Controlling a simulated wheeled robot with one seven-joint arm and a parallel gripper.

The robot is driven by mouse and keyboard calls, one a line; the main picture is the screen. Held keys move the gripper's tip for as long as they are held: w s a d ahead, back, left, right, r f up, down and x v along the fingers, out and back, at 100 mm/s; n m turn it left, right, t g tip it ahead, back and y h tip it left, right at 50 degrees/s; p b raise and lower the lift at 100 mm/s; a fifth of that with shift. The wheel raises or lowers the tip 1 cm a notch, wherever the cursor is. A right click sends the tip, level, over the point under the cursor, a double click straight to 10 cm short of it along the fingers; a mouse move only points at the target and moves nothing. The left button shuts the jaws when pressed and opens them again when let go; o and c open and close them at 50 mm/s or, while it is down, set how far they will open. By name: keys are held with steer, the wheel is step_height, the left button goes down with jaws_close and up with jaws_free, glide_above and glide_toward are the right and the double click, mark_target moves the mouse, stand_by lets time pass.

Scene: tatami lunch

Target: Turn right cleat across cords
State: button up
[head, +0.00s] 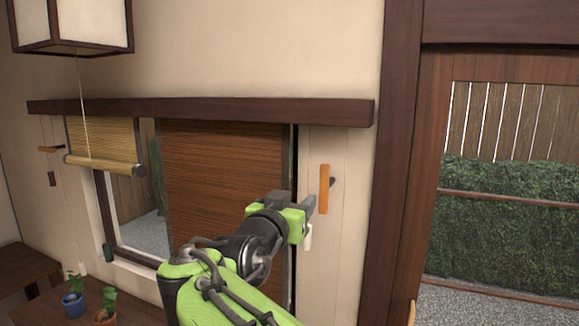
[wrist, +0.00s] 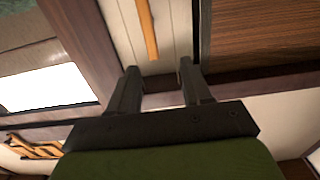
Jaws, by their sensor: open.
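The right cleat (head: 324,189) is an orange-brown wooden bar standing upright on a pale board right of the window. A dark mount shows at its right side. In the wrist view the cleat (wrist: 148,28) lies beyond the fingertips, near the top edge. Thin lines run along the board beside it; I cannot tell cords from board seams. A small white piece (head: 308,238) hangs below and left of the cleat. My gripper (head: 294,202) is open and empty, just left of the cleat in the head view; its two dark fingers (wrist: 158,68) are apart, and no contact shows.
A left cleat (head: 50,149) lies sideways on the far side of the window. A dark blind (head: 225,170) and a half-raised bamboo blind (head: 103,138) hang under a wooden rail (head: 210,110). Potted plants (head: 104,316) stand lower left. A dark post (head: 393,170) stands right.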

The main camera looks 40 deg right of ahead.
mark_target(323, 183)
steer(key=p+x, duration=0.1)
steer(key=x, duration=0.3)
steer(key=s+p+x, duration=0.1)
steer(key=p+x, duration=0.1)
steer(key=x, duration=0.3)
steer(key=d+p+x, duration=0.1)
steer(key=p+x, duration=0.1)
steer(key=x, duration=0.2)
steer(key=shift+s+d+r, duration=0.2)
steer(key=shift+s+d, duration=0.05)
steer(key=shift+w+d, duration=0.15)
steer(key=shift+d, duration=0.15)
steer(key=shift+w+f, duration=0.2)
steer(key=shift+w, duration=0.05)
steer(key=shift+s, duration=0.15)
steer(key=c, duration=0.5)
jaws_close()
